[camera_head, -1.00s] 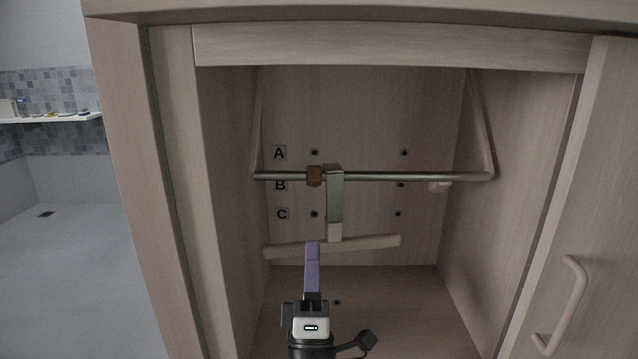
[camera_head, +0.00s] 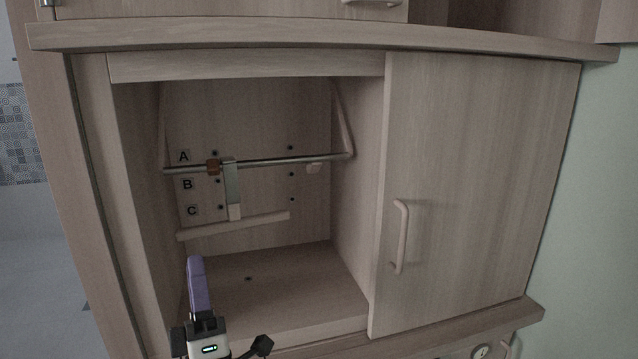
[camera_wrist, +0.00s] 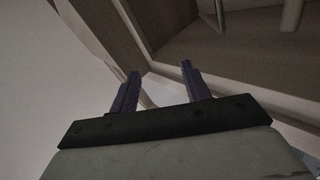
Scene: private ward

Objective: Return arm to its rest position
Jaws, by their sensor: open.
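My gripper (camera_head: 196,272) shows at the bottom left of the head view, its purple finger pointing up in front of the open cabinet (camera_head: 88,150). In the wrist view my gripper (camera_wrist: 159,75) has two purple fingers apart with nothing between them. It is open and empty. The wrist view shows pale surfaces and part of the wooden cabinet beyond the fingers. My gripper touches nothing that I can make out.
Letters A, B and C mark the back wall. A door (camera_head: 470,190) with a handle (camera_head: 401,237) covers the right half.

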